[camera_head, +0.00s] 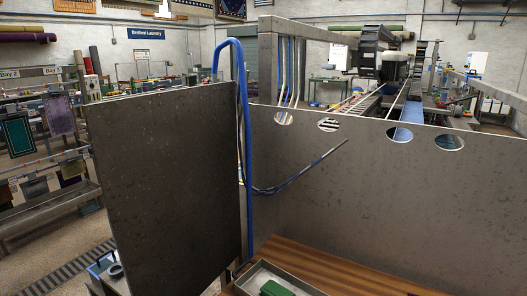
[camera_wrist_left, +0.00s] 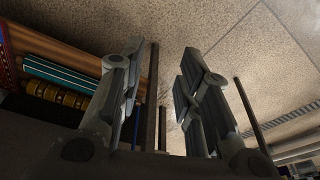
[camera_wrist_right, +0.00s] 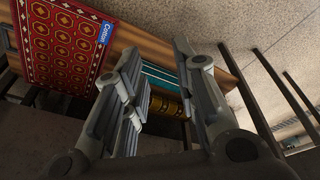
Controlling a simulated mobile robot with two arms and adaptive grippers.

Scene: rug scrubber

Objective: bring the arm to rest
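My left gripper (camera_wrist_left: 158,68) shows in the left wrist view with its two fingers spread apart. Nothing is held between them; pale speckled floor shows behind. My right gripper (camera_wrist_right: 157,65) shows in the right wrist view, also with its fingers apart and empty. Behind its fingers are a wooden surface and a teal striped item (camera_wrist_right: 160,78). Neither gripper shows in the head view, so their places relative to the machine cannot be told from there.
A large dark metal panel (camera_head: 165,180) and a long grey panel with oval holes (camera_head: 400,200) stand close ahead. A blue hose (camera_head: 247,150) loops between them. A wooden top (camera_head: 310,262) bears a metal tray (camera_head: 247,282) with a green item. A red patterned rug (camera_wrist_right: 62,42) lies left.

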